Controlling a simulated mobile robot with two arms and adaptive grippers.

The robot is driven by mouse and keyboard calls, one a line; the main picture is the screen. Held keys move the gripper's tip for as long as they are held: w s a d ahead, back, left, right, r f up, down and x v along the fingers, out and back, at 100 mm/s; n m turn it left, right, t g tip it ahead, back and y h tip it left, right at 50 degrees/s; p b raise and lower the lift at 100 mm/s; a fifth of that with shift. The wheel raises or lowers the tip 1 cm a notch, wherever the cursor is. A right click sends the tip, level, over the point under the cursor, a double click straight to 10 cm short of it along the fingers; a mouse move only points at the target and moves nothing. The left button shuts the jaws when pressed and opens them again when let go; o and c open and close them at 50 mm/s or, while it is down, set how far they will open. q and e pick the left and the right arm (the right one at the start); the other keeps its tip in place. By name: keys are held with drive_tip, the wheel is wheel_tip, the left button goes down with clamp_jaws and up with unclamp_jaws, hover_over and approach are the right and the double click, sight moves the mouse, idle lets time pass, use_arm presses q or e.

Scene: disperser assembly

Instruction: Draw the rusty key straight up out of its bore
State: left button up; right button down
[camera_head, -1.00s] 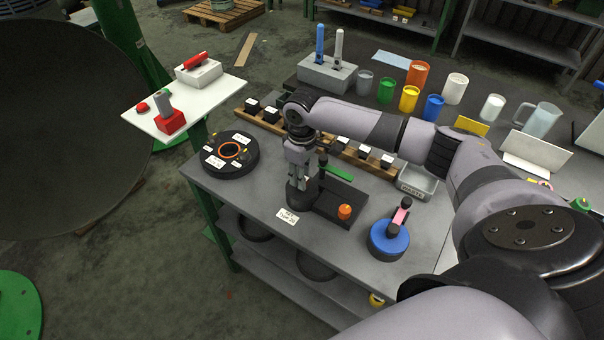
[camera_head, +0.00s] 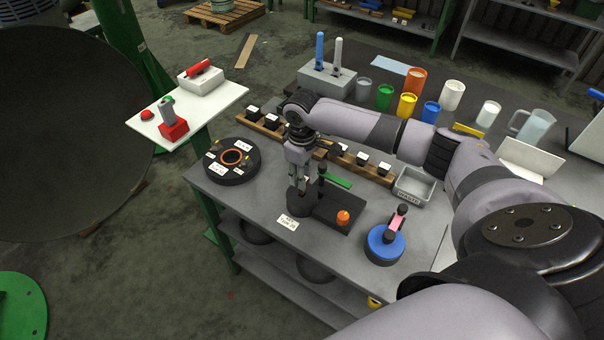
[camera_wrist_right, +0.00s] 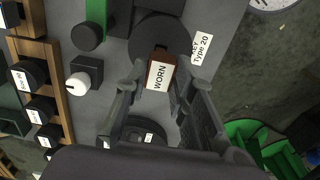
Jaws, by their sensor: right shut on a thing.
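The rusty key (camera_wrist_right: 160,70) is a reddish-brown block with a white label reading WORN. My right gripper (camera_wrist_right: 158,82) is shut on it, with a finger on either side. In the head view my right gripper (camera_head: 302,178) points down over the black round holder (camera_head: 299,205) at the table's front. The holder also shows in the wrist view (camera_wrist_right: 155,27), below the key, with a dark opening beside the key's far end. I cannot tell whether the key's lower end is clear of the bore. My left gripper is not in view.
Beside the holder are a green bar (camera_head: 336,181) and an orange knob (camera_head: 343,217). A blue round base (camera_head: 384,246) stands to the right, a black disc fixture (camera_head: 232,178) to the left. A wooden rack (camera_head: 370,172) and a waste bin (camera_head: 413,187) lie behind.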

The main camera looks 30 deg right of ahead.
drive_tip(key=shift+r+p, duration=1.05)
drive_tip(key=shift+r, duration=0.05)
